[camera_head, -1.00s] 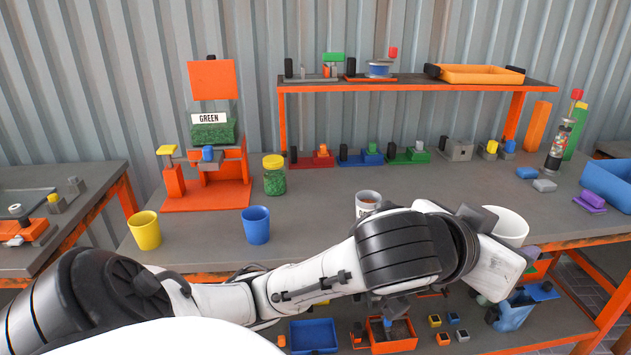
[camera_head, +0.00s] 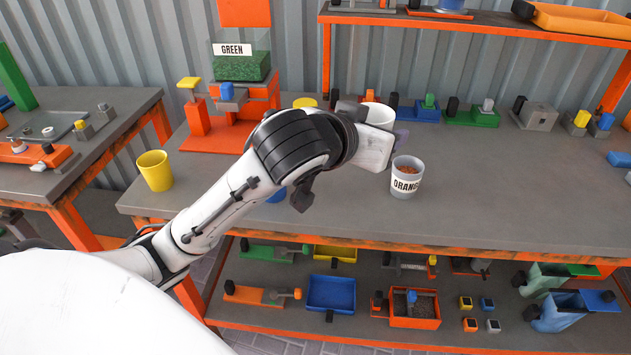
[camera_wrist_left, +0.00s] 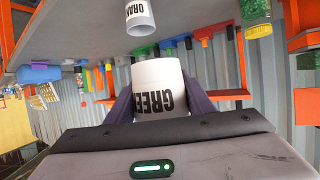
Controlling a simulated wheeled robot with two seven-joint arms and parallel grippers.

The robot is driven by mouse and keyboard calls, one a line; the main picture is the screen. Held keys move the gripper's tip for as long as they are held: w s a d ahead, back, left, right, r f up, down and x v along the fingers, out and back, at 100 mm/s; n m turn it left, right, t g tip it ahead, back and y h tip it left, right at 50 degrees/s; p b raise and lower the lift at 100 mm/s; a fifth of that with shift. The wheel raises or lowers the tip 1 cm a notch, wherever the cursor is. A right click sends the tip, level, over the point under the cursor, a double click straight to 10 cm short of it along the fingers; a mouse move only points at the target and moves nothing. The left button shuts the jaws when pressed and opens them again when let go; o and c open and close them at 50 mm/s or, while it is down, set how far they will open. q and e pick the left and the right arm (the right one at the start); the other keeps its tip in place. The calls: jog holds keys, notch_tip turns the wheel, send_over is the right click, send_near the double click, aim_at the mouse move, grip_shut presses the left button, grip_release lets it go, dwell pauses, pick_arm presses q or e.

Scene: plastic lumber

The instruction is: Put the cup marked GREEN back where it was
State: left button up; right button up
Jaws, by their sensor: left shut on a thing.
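The white cup marked GREEN (camera_wrist_left: 160,85) is between the jaws of my left gripper (camera_wrist_left: 160,105), which is shut on it. In the head view this cup (camera_head: 378,115) is partly hidden by the gripper (camera_head: 375,128), and its lettering is not visible there. It is held behind and to the left of the cup marked ORANGE (camera_head: 407,180). The ORANGE cup stands upright on the bench with brown-orange granules in it; it also shows at the top of the wrist view (camera_wrist_left: 140,15). My right gripper is not in view.
A dispenser labelled GREEN (camera_head: 240,65) with green granules stands at the back left. A yellow cup (camera_head: 155,171) stands near the left edge; a blue cup (camera_head: 277,195) is mostly behind my arm. The bench top (camera_head: 500,195) right of the ORANGE cup is clear.

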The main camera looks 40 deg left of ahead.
pick_arm(q)
jog(key=w+a+f+n+y+b, duration=0.1)
jog(key=w+a+f+y+b, duration=0.1)
jog(key=w+a+f, duration=0.45)
send_over(339, 184)
notch_tip(339, 184, down, 6)
jog(key=shift+f, duration=0.25)
jog(key=shift+f+b, duration=0.55)
jog(key=shift+f, duration=1.6)
jog(key=shift+f, duration=0.1)
jog(key=o, duration=1.1)
jog(key=v, duration=1.2)
jog(key=shift+r+p, duration=0.25)
jog(key=shift+p, duration=0.15)
